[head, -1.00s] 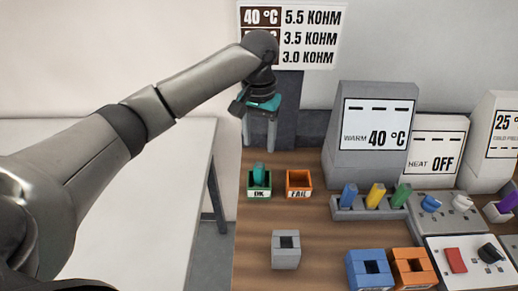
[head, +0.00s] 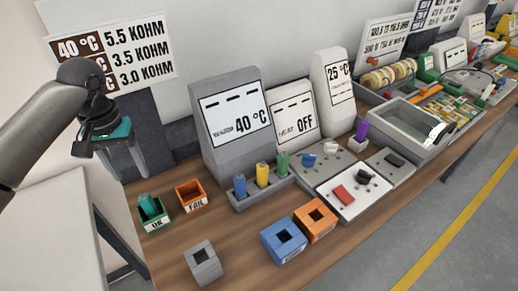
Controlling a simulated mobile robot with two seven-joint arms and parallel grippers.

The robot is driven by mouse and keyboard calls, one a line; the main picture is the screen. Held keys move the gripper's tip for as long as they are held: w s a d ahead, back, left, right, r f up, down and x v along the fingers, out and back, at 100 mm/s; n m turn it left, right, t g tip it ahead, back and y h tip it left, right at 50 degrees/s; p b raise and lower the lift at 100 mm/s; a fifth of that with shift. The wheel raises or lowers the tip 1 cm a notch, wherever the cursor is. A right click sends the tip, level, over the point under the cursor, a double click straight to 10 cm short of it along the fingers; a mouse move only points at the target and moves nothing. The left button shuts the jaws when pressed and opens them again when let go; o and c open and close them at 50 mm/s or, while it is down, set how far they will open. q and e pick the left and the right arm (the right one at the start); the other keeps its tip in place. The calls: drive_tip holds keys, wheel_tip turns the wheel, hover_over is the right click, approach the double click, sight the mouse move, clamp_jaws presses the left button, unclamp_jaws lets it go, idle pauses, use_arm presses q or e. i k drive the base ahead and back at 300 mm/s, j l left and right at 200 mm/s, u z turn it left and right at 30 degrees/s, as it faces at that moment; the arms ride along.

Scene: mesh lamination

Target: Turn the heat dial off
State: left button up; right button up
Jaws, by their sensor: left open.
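The heat display (head: 295,116) is a white sloped box whose screen reads OFF. I cannot read any marks that tell which is the heat dial. My left gripper (head: 127,174) is open and empty, raised at the left above and behind the OK bin, well away from the dials. My right gripper is not in view.
A grey display (head: 236,132) reads 40 °C; another (head: 336,90) reads 25 °C. The OK bin (head: 155,222), holding a teal piece, and FAIL bin (head: 192,196) are at left. Blue (head: 283,241) and orange (head: 315,221) blocks stand near the front edge.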

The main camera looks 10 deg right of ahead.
sight(364, 177)
drive_tip(key=i+l+z, duration=0.25)
drive_tip(key=l+z, duration=0.2)
drive_tip(key=i+l+z, duration=0.3)
drive_tip(key=z, duration=0.2)
